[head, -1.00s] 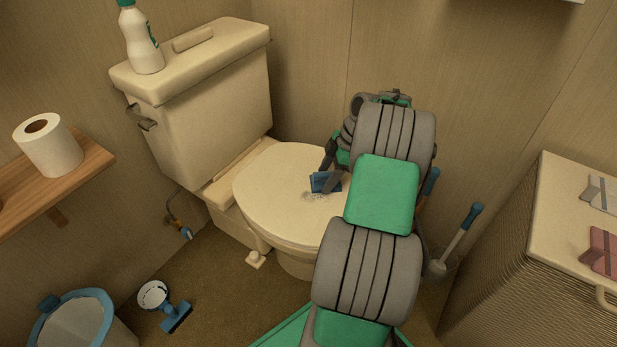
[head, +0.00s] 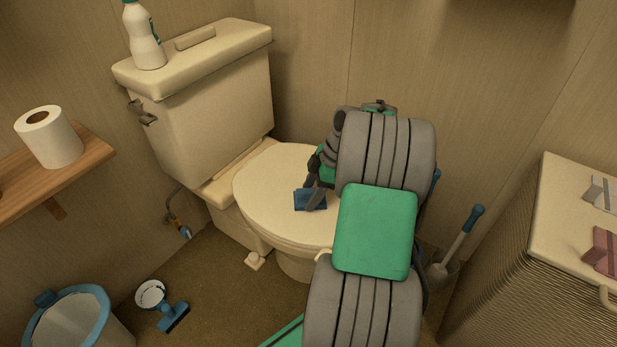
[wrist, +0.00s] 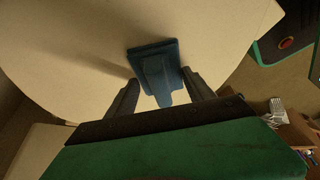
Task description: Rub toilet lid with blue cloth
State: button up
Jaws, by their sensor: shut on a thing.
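The toilet lid (head: 275,192) is closed, a cream oval in the middle of the head view; it also fills much of the wrist view (wrist: 70,50). My gripper (head: 314,190) is over the right-hand part of the lid, pointing down. It is shut on the blue cloth (head: 308,200), a dark blue folded pad. In the wrist view the cloth (wrist: 153,62) sits between the two fingertips, its flat side against or just above the lid; I cannot tell which. My arm hides the lid's right edge. No smudge shows on the uncovered part of the lid.
A white bottle (head: 146,40) stands on the toilet tank (head: 205,105). A wooden shelf (head: 80,160) holds a paper roll (head: 48,137). A blue-rimmed bin (head: 70,322) and a blue-handled scrubber (head: 165,308) are on the floor. A cabinet (head: 560,220) and a brush (head: 463,235) stand at right.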

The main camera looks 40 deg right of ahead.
jog(key=shift+s+a, duration=0.25)
jog(key=shift+a, duration=0.55)
notch_tip(320, 180, up, 8)
jog(key=p, duration=0.5)
jog(key=shift+d+p, duration=0.1)
jog(key=shift+p, duration=0.3)
